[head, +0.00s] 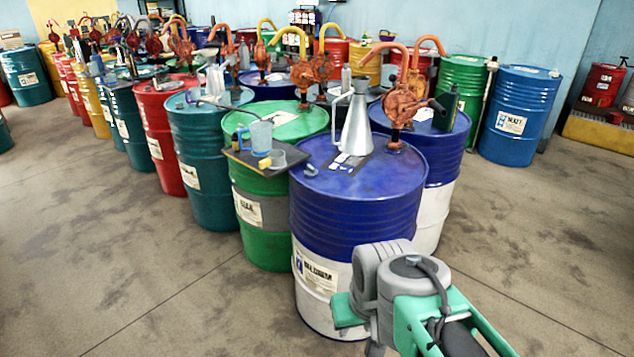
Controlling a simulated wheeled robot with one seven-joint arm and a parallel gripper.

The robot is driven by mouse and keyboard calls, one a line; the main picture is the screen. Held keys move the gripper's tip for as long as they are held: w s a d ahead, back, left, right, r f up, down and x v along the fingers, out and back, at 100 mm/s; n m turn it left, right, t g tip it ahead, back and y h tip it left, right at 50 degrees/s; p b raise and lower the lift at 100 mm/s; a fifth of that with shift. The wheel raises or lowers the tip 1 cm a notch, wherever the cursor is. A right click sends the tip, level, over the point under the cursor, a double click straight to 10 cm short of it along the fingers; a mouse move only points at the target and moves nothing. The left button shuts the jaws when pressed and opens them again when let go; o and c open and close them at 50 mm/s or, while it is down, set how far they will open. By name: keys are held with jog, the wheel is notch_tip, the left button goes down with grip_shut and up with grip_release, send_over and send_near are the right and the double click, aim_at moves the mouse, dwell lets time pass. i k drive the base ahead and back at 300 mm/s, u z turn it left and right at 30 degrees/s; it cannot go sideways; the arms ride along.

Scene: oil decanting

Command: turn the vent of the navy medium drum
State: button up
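A navy drum (350,215) with a white lower band and a label stands nearest to me. A small grey fitting (310,170), perhaps its vent, sits at the left of its lid. A metal jug (357,128) stands on the lid by a printed sheet. A second navy drum (436,185) with a white lower part stands behind it, carrying an orange hand pump (403,98). The label lettering is too small to tell which drum is the medium one. My grey and teal arm end (400,290) is in front of the near drum's lower right, below its lid. Its fingertips cannot be made out.
Rows of drums with pumps fill the back left. A blue drum (520,110) stands at right. The floor is clear at left and right.

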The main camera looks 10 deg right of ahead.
aim_at(312, 172)
jog(key=u, duration=0.65)
jog(key=i, duration=0.45)
jog(key=u, duration=0.9)
jog(key=i, duration=0.8)
jog(key=z, duration=0.6)
jog(key=i, duration=0.85)
jog(key=z, duration=0.95)
